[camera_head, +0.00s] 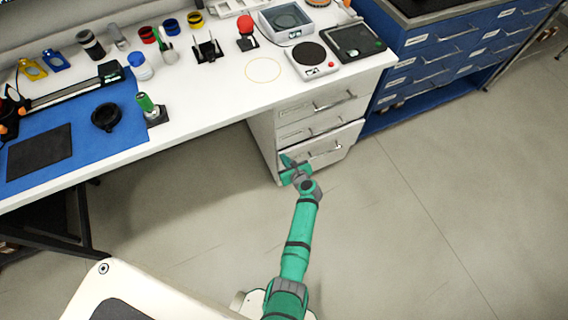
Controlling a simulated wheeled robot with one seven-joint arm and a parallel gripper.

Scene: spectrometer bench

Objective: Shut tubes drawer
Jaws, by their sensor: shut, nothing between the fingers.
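A white drawer unit (262,140) stands under the right end of the bench and has three stacked drawers with bar handles: the top drawer (300,112), the middle drawer (296,133) and the bottom drawer (335,142). Their labels are too small to read, so I cannot tell which is the tubes drawer. The bottom drawer's front seems to stand slightly forward of the others. My green gripper (289,164) is shut and empty at the lower left of the bottom drawer's front, hiding part of it. I cannot tell whether it touches the front.
The white bench top (215,105) holds a hot plate (309,58), a balance (285,22) and several small containers. A blue drawer cabinet (430,60) stands to the right. The grey floor (420,220) in front of the drawers is clear.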

